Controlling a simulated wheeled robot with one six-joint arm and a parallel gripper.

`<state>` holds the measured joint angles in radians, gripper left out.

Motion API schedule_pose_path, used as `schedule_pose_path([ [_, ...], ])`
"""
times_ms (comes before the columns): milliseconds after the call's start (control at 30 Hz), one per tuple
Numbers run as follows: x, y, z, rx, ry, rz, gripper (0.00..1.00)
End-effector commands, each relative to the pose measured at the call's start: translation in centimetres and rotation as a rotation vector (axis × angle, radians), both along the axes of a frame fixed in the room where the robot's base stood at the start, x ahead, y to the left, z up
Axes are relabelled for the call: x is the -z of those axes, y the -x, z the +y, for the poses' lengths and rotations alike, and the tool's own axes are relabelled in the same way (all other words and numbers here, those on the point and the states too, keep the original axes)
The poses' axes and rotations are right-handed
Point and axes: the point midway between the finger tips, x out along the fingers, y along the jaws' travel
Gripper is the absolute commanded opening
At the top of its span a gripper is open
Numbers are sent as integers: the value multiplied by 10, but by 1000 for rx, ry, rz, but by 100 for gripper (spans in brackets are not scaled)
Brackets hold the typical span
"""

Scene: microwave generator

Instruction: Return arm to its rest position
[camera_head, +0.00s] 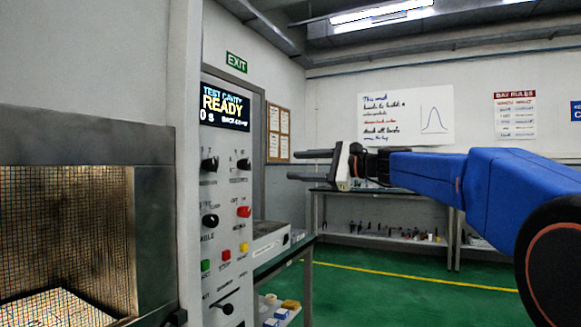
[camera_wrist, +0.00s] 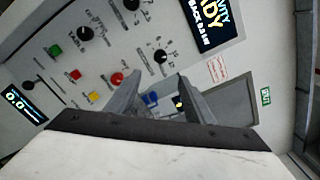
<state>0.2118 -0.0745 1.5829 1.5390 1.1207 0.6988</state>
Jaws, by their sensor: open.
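My blue arm (camera_head: 430,170) reaches in from the right in the head view. My gripper (camera_head: 312,166) is at its left end, with two dark fingers apart and nothing between them. The gripper points left, toward the control panel (camera_head: 227,180), with a visible gap in the picture between fingertips and panel. In the wrist view, my gripper (camera_wrist: 158,88) shows two grey fingers spread apart and empty. Behind them the tilted panel (camera_wrist: 100,75) shows knobs and coloured buttons.
The microwave cavity (camera_head: 150,240) with a mesh front stands at the left. Its display (camera_head: 226,105) reads READY. A bench-top box (camera_head: 270,246) sits below the gripper. A shelf table (camera_head: 385,197) stands against the back wall. The green floor (camera_head: 390,290) is open at centre right.

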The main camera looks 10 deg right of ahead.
Motion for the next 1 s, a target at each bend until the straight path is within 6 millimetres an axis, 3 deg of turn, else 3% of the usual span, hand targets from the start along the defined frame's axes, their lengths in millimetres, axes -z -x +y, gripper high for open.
schedule_pose_path([
  [533,0,3,-3,0,0,0,48],
  [667,11,12,1,-1,42,0,48],
  [767,38,33,10,-3,141,0,48],
  [1000,148,117,25,-50,537,-14,48],
])
